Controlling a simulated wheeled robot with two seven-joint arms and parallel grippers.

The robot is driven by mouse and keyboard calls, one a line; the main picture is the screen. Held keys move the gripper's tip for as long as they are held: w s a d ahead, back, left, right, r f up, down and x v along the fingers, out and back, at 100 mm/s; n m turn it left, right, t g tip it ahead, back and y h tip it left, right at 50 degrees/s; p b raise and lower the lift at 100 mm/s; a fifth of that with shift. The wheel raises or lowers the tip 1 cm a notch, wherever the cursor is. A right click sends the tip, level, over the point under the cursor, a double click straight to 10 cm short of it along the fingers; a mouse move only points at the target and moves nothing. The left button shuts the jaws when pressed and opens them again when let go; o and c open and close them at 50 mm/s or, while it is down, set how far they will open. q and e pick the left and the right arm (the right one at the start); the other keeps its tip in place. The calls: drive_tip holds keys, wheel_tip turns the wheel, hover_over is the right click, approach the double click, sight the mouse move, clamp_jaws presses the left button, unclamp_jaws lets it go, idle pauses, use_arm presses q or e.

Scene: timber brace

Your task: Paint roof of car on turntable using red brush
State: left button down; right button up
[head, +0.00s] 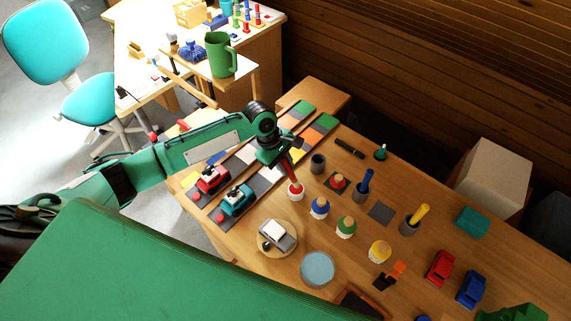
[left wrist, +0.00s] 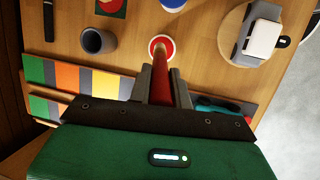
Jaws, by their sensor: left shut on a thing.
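My left gripper (head: 277,157) is shut on the red brush (head: 290,170), which points down at an open pot of red paint (head: 296,190). In the left wrist view the red brush (left wrist: 163,78) sits between the jaws, its far end over or in the red paint pot (left wrist: 160,42). I cannot tell how deep the tip is. The car (head: 276,234), grey with a white roof, stands on the round wooden turntable (head: 264,249), left of and below the pot. The turntable (left wrist: 231,28) also shows at upper right in the left wrist view. My right gripper is not in view.
Blue (head: 319,208), green (head: 345,227) and yellow (head: 379,251) paint pots stand right of the red one. Cups hold a blue brush (head: 366,182) and a yellow brush (head: 418,216). An empty dark cup (head: 317,163) stands close to the gripper. A blue disc (head: 317,268) lies near the turntable.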

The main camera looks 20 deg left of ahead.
use_arm(q)
drive_tip(key=shift+f, duration=0.6)
idle(0.6)
idle(1.1)
drive_tip(key=shift+s+f+p, duration=0.15)
drive_tip(key=shift+p, duration=0.55)
idle(1.2)
wheel_tip(320, 180, up, 7)
drive_tip(key=p, duration=0.9)
idle(0.9)
